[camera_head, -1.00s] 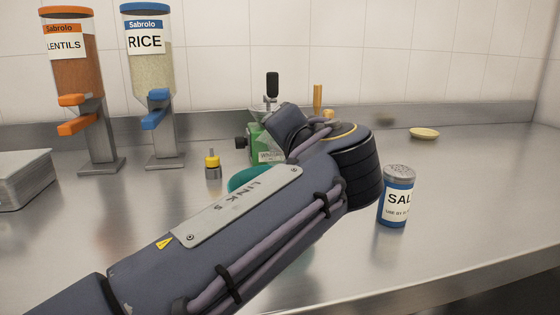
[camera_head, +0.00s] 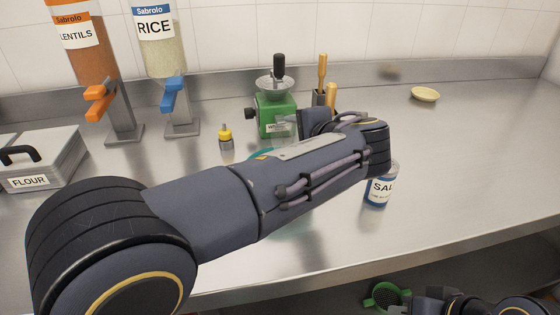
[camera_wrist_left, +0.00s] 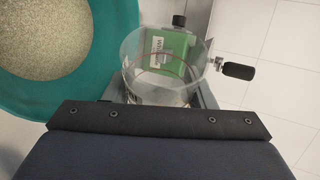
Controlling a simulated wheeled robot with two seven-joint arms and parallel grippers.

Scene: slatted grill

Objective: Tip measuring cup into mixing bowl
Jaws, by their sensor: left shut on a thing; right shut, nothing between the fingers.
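The measuring cup (camera_wrist_left: 148,88) is a clear see-through cup with a thin reddish line around it. My left gripper (camera_wrist_left: 160,98) is shut on it; no contents show in the cup. The mixing bowl (camera_wrist_left: 124,14) is teal and holds pale grain; it lies to the left of the cup in the left wrist view. Whether the cup is above its rim, I cannot tell. In the head view only a sliver of the bowl (camera_head: 262,154) shows; my left forearm hides the rest, and the left gripper and cup. My right gripper's fingers do not show.
A green grinder (camera_head: 276,114) stands behind my arm. A salt shaker (camera_head: 379,190) is close to my wrist, partly covered. A yellow-capped bottle (camera_head: 226,138), rice dispenser (camera_head: 160,50), lentil dispenser (camera_head: 82,50) and flour box (camera_head: 48,165) stand left. A yellow dish (camera_head: 425,94) lies at right.

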